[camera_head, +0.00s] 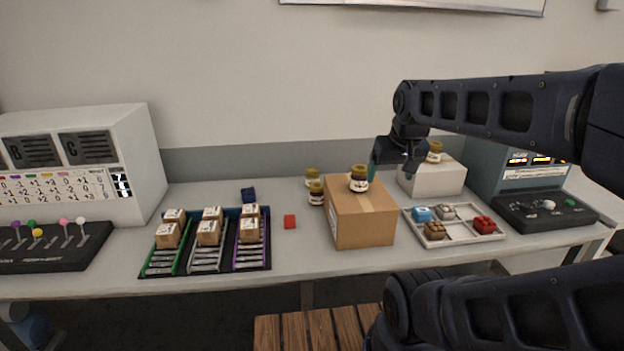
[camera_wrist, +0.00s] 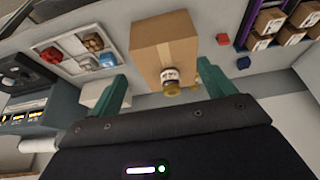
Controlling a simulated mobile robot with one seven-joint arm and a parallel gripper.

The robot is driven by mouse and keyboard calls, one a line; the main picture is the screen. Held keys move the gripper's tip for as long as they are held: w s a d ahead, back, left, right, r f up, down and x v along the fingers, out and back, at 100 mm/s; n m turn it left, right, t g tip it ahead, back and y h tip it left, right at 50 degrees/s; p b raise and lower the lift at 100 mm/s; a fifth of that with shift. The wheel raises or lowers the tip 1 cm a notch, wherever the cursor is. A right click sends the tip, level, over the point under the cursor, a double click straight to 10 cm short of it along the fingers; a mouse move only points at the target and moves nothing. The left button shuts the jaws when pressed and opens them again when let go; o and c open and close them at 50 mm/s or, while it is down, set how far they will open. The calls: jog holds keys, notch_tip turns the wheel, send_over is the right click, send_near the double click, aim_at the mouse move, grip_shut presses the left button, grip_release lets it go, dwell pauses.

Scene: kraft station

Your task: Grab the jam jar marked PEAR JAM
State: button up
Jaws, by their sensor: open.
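Several small jam jars with gold lids and pale labels show in the head view; the lettering is too small to read, so I cannot tell which is PEAR JAM. One jar (camera_head: 359,179) stands upright on a cardboard box (camera_head: 362,222). Two more, a rear jar (camera_head: 312,178) and a front jar (camera_head: 316,194), stand left of that box. Another jar (camera_head: 435,153) is on a white box (camera_head: 436,180). My gripper (camera_wrist: 162,70) is open and empty. In the wrist view, the jar on the cardboard box (camera_wrist: 171,76) appears between its teal fingers, apart from them.
A tray (camera_head: 460,239) with several small coloured items lies right of the cardboard box. A dark rack (camera_head: 190,267) of small cartons, a red cube (camera_head: 290,222) and a blue piece (camera_head: 248,195) lie left. Consoles stand at both ends. The table between rack and box is mostly clear.

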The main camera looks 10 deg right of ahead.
jog(key=m+g+h, duration=0.1)
jog(key=m+h, duration=0.2)
jog(key=m, duration=0.6)
send_over(312, 176)
jog(key=a, duration=0.2)
notch_tip(312, 176, down, 20)
jog(key=x, duration=1)
jog(key=shift+s+f, duration=0.1)
jog(key=shift+s, duration=0.2)
jog(key=c, duration=1.3)
